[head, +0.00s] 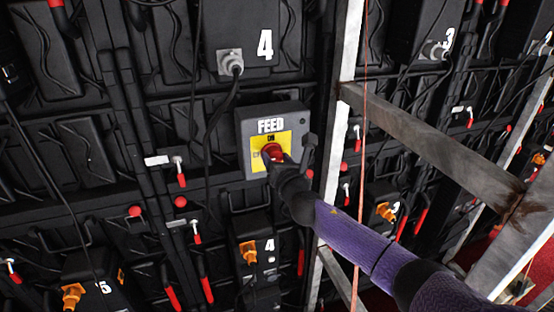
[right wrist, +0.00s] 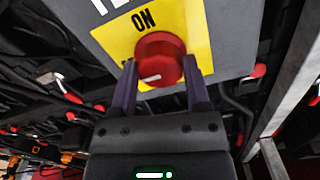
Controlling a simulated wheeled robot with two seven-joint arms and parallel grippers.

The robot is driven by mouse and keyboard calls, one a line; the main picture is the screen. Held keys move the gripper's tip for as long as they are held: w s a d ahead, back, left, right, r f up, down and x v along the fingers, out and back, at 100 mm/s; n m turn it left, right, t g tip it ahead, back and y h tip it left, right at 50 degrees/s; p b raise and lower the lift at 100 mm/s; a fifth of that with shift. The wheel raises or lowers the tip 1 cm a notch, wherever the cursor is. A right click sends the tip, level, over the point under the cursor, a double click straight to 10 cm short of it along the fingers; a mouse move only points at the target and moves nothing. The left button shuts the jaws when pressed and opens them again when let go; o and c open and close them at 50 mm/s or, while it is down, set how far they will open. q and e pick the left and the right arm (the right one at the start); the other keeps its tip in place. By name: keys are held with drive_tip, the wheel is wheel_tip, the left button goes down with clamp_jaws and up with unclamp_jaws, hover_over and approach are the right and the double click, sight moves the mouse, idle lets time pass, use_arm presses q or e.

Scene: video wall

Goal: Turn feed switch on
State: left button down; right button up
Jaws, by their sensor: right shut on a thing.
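The feed switch is a grey box (head: 288,117) labelled FEED, with a yellow plate (head: 256,162) and a red round knob (head: 270,150). In the right wrist view the red knob (right wrist: 158,62) has a short white mark at its lower left, and ON is printed above it on the yellow plate (right wrist: 190,25). My right gripper (head: 275,158) reaches in from the lower right. In the right wrist view its two fingers (right wrist: 160,85) stand on either side of the knob, shut on it. The gripper covers part of the switch's lower right in the head view. My left gripper is not in view.
A grey diagonal metal beam (head: 435,140) and a pale upright post (head: 345,60) stand right of the switch, near my right arm. Cables and a grey connector (head: 230,62) are above it. Black panels with red handles surround it.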

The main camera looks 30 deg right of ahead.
drive_tip(key=m, duration=0.4)
drive_tip(key=shift+m, duration=0.4)
drive_tip(key=m, duration=0.4)
drive_tip(key=shift+d+f+m, duration=0.1)
drive_tip(key=shift+d+m, duration=0.05)
drive_tip(key=shift+m, duration=0.15)
drive_tip(key=m, duration=0.4)
drive_tip(key=shift+f+m, duration=0.1)
drive_tip(key=shift+m, duration=0.2)
drive_tip(key=shift+m+p, duration=0.3)
drive_tip(key=shift+m, duration=1.5)
drive_tip(key=shift+f+m, duration=0.1)
drive_tip(key=shift+m, duration=0.2)
drive_tip(key=o, duration=1.3)
